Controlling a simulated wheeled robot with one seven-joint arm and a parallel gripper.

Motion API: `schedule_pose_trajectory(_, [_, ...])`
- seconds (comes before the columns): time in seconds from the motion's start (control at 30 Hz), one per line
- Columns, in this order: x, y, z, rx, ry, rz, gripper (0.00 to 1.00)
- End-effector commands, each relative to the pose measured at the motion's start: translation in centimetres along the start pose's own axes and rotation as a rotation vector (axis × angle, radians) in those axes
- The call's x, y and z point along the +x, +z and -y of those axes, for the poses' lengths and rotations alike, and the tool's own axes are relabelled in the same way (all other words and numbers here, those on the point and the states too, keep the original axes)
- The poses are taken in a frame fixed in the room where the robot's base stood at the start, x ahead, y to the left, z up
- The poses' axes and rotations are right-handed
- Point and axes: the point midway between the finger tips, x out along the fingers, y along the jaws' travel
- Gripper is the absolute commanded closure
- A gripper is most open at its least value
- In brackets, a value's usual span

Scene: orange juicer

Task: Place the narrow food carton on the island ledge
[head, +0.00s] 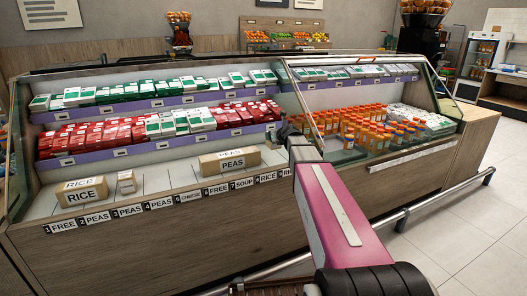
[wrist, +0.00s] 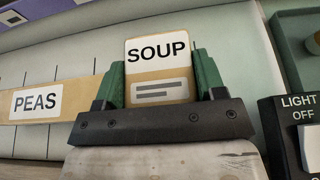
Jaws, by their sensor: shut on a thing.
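In the wrist view, a narrow tan carton (wrist: 158,72) with a white SOUP label sits between the two green fingers of my gripper (wrist: 160,80). The fingers are shut on its sides, and its label faces the camera. In the head view, my gripper (head: 290,132) is at the right end of the case's front ledge (head: 160,190), and my arm hides the carton there. I cannot tell whether the carton touches the ledge. A long PEAS carton (head: 230,160) lies on the ledge to the left of my gripper; it also shows in the wrist view (wrist: 70,98).
A RICE carton (head: 80,190) and a small narrow carton (head: 126,182) stand at the ledge's left, with bare ledge between them and the PEAS carton. Orange-capped bottles (head: 385,125) fill the right bay. A LIGHT switch (wrist: 297,130) is at the right in the wrist view.

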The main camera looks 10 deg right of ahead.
Motion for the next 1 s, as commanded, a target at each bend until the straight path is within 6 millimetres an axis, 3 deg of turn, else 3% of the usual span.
schedule_pose_trajectory(0.13, [0.9,-2.0,0.0,0.001,-0.001,-0.001,0.62])
schedule_pose_trajectory(0.37, [1.4,-3.2,0.0,0.001,0.000,0.001,0.62])
schedule_pose_trajectory(0.63, [2.5,-6.0,0.0,0.001,0.000,0.000,0.62])
schedule_pose_trajectory(0.97, [2.6,-6.3,0.0,0.000,0.000,0.001,0.62])
schedule_pose_trajectory(1.0, [2.7,-6.4,0.0,0.001,0.000,0.001,0.33])
